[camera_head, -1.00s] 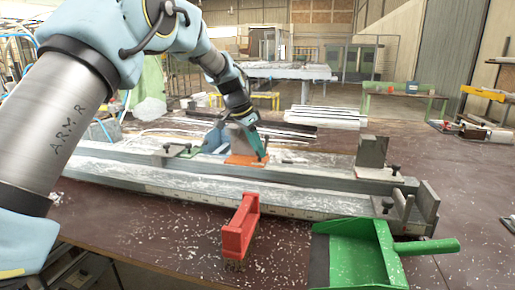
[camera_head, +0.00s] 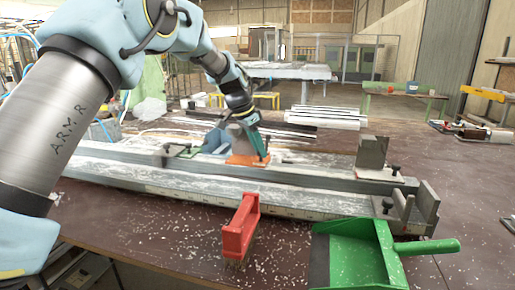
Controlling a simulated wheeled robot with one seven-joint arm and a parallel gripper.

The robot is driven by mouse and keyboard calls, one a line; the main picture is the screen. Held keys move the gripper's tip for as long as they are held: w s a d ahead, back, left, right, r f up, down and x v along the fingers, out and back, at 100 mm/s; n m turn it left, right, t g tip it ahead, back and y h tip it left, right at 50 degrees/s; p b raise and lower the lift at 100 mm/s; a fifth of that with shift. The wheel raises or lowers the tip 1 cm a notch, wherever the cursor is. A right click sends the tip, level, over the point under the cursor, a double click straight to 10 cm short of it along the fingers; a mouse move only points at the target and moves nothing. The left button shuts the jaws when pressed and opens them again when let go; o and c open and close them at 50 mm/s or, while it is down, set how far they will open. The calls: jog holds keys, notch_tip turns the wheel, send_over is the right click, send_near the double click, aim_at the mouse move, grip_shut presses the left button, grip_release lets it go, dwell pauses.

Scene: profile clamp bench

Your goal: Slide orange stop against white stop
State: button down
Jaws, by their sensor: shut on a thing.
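A blue-grey stop (camera_head: 213,141) stands just left of the orange one, and a green stop (camera_head: 183,150) lies farther left. I cannot clearly pick out a white stop. Pale surfaces near the orange stop are too small to tell apart.
A tall grey block (camera_head: 371,152) stands toward the rail's right end. A red-handled brush (camera_head: 240,228) and a green dustpan (camera_head: 350,255) lie in front. White shavings litter the rail and the brown bench top (camera_head: 465,200).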

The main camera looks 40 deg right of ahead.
jog(key=s+d+p, duration=0.1)
jog(key=s+d, duration=0.3)
jog(key=s, duration=0.3)
jog(key=s+d+p, duration=0.2)
jog(key=s+d, duration=0.3)
jog(key=s, duration=0.3)
jog(key=s+d+p, duration=0.1)
jog(key=s+d, duration=0.4)
jog(key=s, duration=0.2)
jog(key=shift+s+d+r+p, duration=0.1)
jog(key=shift+s+d+p, duration=0.15)
jog(key=shift+s+p, duration=0.1)
jog(key=c, duration=0.9)
grip_release()
jog(key=shift+w, duration=0.1)
jog(key=b+v, duration=0.3)
jog(key=v, duration=0.7)
jog(key=shift+a+r, duration=0.2)
jog(key=shift+r, duration=0.15)
